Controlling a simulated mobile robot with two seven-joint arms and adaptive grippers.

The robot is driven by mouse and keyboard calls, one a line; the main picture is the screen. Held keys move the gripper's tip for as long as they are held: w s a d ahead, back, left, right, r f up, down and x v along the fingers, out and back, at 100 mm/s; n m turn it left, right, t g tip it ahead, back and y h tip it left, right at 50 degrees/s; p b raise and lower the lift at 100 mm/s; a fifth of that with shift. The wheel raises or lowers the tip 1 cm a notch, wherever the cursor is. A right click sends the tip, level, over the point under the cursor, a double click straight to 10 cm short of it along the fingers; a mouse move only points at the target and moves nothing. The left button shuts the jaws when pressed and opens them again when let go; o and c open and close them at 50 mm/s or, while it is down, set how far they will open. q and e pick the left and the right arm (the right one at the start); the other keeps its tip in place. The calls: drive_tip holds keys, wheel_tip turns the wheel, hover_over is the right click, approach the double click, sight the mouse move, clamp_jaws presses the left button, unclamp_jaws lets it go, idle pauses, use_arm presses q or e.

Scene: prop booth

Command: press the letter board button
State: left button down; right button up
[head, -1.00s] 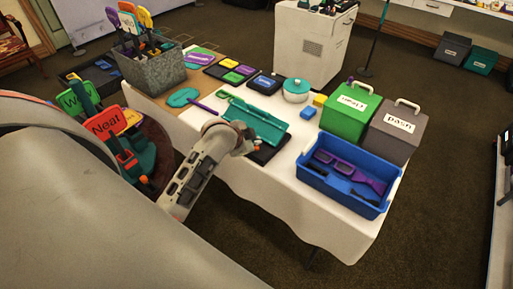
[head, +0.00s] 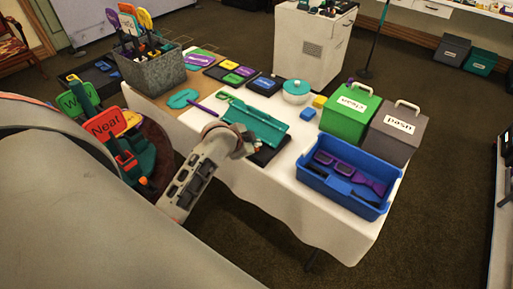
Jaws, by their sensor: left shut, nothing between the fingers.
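My left gripper (head: 247,147) is over the front edge of the white table and looks shut and empty. Its tip is at the near side of a teal board (head: 262,124) with a raised edge, which lies tilted on the table. A dark flat base (head: 266,156) shows below the teal board, beside the gripper. I cannot tell for certain whether this is the letter board. Its button is not clearly visible, and the gripper hides part of the base. I cannot tell whether the fingertips touch it. My right gripper is not in view.
A blue crate (head: 323,192) with purple glasses stands at the table's right end. Green (head: 350,112) and grey (head: 394,134) boxes stand behind it. A grey bin (head: 150,76) of paddles stands left. White tablecloth (head: 300,222) hangs in front.

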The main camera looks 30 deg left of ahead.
use_arm(q)
drive_tip(key=shift+f, duration=0.1)
idle(0.5)
drive_tip(key=shift+f+p, duration=0.3)
drive_tip(key=shift+f, duration=0.1)
drive_tip(key=shift+r, duration=0.45)
drive_tip(key=shift+r, duration=3.05)
